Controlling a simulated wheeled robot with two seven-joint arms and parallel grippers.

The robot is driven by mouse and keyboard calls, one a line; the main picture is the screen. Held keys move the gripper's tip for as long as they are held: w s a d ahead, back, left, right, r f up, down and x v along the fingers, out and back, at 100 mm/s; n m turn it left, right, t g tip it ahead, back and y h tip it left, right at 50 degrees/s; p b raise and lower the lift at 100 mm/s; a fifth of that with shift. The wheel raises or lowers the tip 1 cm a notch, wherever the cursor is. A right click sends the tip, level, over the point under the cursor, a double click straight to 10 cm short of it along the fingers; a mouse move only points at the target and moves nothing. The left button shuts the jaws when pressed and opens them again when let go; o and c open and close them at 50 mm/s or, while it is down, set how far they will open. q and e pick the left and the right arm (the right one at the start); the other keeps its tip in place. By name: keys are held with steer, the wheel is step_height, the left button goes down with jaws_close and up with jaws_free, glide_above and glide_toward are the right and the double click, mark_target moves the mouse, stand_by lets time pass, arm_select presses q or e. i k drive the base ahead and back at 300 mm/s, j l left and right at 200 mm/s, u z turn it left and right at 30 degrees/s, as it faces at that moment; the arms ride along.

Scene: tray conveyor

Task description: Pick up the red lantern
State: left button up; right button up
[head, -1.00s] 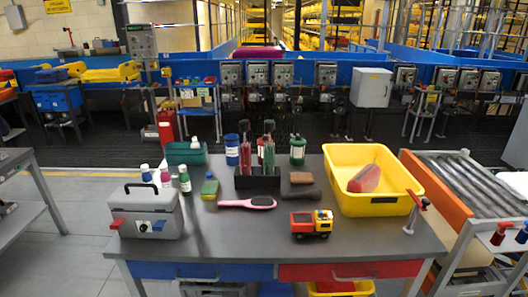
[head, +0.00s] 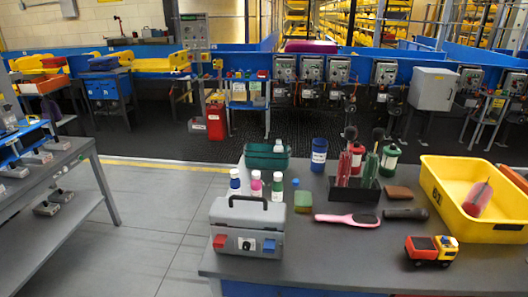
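What looks like the red lantern (head: 357,150) stands on the grey table behind a black holder, partly hidden by the brush-like tools in it. Its red top shows above them and part of its red body shows to their right. A similar green lantern (head: 390,159) stands just right of it. Neither of my grippers is in view.
The grey table (head: 330,260) also holds a grey toolbox (head: 247,228), several bottles, a green bin (head: 267,157), a blue cup (head: 319,155), a pink brush (head: 347,219), a toy truck (head: 431,250) and a yellow bin (head: 500,226). Open floor (head: 160,215) lies left.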

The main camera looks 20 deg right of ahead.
mark_target(356, 166)
steer(key=i+j+u, duration=0.3)
steer(key=u, duration=0.15)
steer(key=i+j+u, duration=0.3)
steer(key=u, duration=0.15)
steer(key=i+j+u, duration=0.15)
steer(key=i+u, duration=0.3)
steer(key=i+z, duration=0.7)
steer(key=i+j+z, duration=0.3)
steer(key=i, duration=0.2)
steer(key=i+l+z, duration=0.25)
steer(key=i+z, duration=0.65)
steer(key=i, duration=0.2)
steer(key=i+z, duration=0.45)
steer(key=i, duration=0.15)
steer(key=i+z, duration=0.1)
steer(key=i, duration=0.75)
steer(key=i+j+z, duration=0.1)
steer(key=i, duration=0.75)
steer(key=i+l+z, duration=0.15)
steer(key=i+z, duration=0.65)
steer(key=i+j+z, duration=0.1)
steer(key=i+z, duration=0.35)
steer(key=i+j+z, duration=0.2)
steer(key=z, duration=0.2)
steer(key=i+l+z, duration=0.15)
steer(key=z, duration=0.3)
steer(key=i+z, duration=0.7)
steer(key=z, duration=0.25)
steer(key=i+j+z, duration=0.25)
steer(key=z, duration=0.25)
